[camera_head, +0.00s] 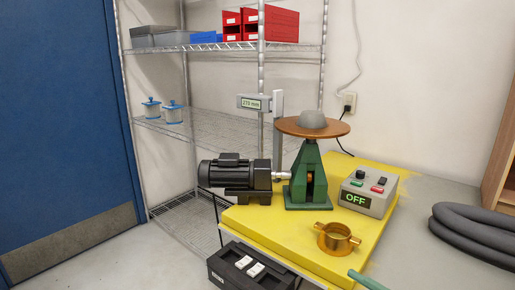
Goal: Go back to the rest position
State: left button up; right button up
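Neither of my grippers shows in the head view. On the yellow-topped bench (275,238) stands a green stand (309,181) with a round brown disc (340,128) on top. A grey lump (312,119) sits on the disc. A caliper-like gauge (254,102) stands behind and left of the disc, and its display appears to read 210 mm. A brass ring with side handles (337,240) lies on the bench in front of the stand. A control box (368,194) to the right shows OFF.
A black motor (235,176) sits left of the stand. A black box with white switches (249,268) is at the bench's front. A green rod (366,280) is cut off at the bottom edge. Grey hose (472,232) lies right. Wire shelving (218,128) stands behind; open floor (120,262) lies left.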

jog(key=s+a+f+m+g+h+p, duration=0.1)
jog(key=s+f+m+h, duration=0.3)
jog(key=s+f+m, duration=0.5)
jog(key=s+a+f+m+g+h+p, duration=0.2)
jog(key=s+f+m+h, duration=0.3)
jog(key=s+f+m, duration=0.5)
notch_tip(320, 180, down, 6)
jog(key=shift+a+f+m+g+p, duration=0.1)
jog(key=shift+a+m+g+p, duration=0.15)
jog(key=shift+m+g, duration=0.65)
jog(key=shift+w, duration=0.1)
